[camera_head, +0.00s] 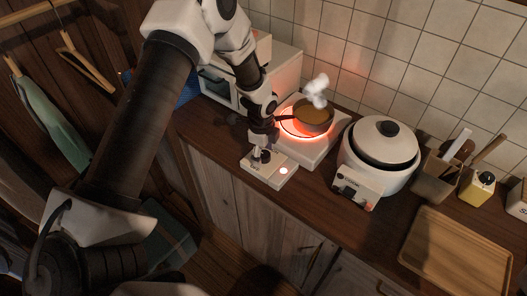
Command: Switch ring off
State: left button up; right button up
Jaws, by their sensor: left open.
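The ring (291,130) glows red-orange on a white hob unit (328,146) on the wooden counter. A pan of brown liquid (312,115) stands on it, with white steam (317,88) above. A small pale control box (280,181) sits in front of the hob, with a lit round light (283,171) on its right part. My left gripper (260,158) points down over the left part of this box, its jaws open. The gripper hides what lies beneath it, and I cannot tell whether it touches. My right gripper is out of view.
A white rice cooker (381,160) stands right of the hob. A white oven (284,66) stands behind my left arm.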

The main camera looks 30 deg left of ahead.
pick_arm(q)
jog(key=c, duration=1.1)
jog(key=shift+c, duration=0.2)
jog(key=shift+n, duration=0.3)
jog(key=n, duration=0.3)
jog(key=shift+p, duration=0.4)
jog(key=n, duration=0.5)
jog(key=shift+d+y, duration=0.1)
jog(key=shift+y, duration=0.2)
jog(key=n, duration=0.4)
jog(key=shift+g, duration=0.3)
jog(key=n, duration=0.5)
jog(key=shift+d, duration=0.1)
jog(key=shift+n, duration=0.3)
